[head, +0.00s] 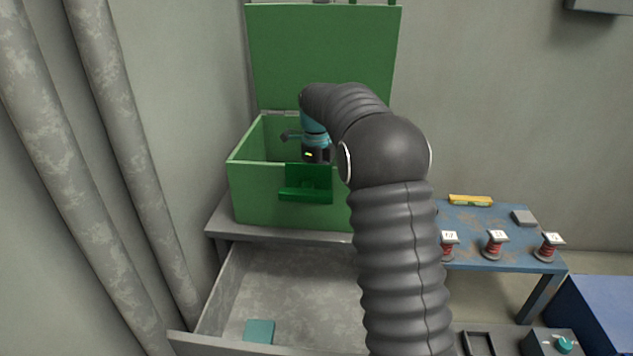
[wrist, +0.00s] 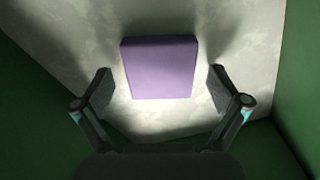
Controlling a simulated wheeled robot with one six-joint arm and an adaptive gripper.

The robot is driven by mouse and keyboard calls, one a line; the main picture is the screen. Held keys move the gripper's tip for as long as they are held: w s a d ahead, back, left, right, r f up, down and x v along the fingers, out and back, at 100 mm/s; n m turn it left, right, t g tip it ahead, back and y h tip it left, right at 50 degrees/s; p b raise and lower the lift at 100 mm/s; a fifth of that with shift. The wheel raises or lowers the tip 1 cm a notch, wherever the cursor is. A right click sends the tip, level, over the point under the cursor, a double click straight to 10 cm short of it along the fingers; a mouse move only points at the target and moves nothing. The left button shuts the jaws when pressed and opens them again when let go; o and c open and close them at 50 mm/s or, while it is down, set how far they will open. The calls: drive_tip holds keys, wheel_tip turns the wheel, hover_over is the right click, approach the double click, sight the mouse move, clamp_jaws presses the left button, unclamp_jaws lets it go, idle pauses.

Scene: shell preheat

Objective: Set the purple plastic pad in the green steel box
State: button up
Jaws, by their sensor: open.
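The green steel box (head: 255,198) stands with its lid raised, on a grey unit at the centre of the head view. My arm reaches over its front into it. In the wrist view the purple plastic pad (wrist: 160,68) lies flat on the pale grey floor inside the box, whose green wall (wrist: 300,80) shows at the sides. My gripper (wrist: 161,88) is open, one finger to each side of the pad, with a gap between the pad and each finger. In the head view the pad and fingertips are hidden by the box wall.
Below the box, a grey drawer (head: 285,290) is pulled open, with a teal block (head: 259,331) in it. To the right, a blue table (head: 490,222) holds several red spools, a yellow item (head: 470,200) and a grey block (head: 523,218). Grey pipes run along the left.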

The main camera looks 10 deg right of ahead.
drive_tip(key=shift+r, duration=0.15)
wheel_tip(320, 180, up, 11)
drive_tip(key=p, duration=0.3)
drive_tip(key=s+r+n+t, duration=0.2)
drive_tip(key=s+r+n, duration=0.5)
drive_tip(key=s, duration=0.3)
drive_tip(key=s+n+t, duration=0.1)
drive_tip(key=s+n, duration=0.6)
drive_tip(key=s, duration=0.5)
drive_tip(key=s+f+n+t, duration=0.1)
drive_tip(key=s+f+n, duration=0.4)
drive_tip(key=s, duration=0.4)
drive_tip(key=s+f+n+t, duration=0.1)
drive_tip(key=s+f+n, duration=0.3)
drive_tip(key=s+n, duration=0.3)
drive_tip(key=s, duration=0.2)
drive_tip(key=shift+s+f+t, duration=0.3)
drive_tip(key=shift+f, duration=0.05)
drive_tip(key=shift+d, duration=0.1)
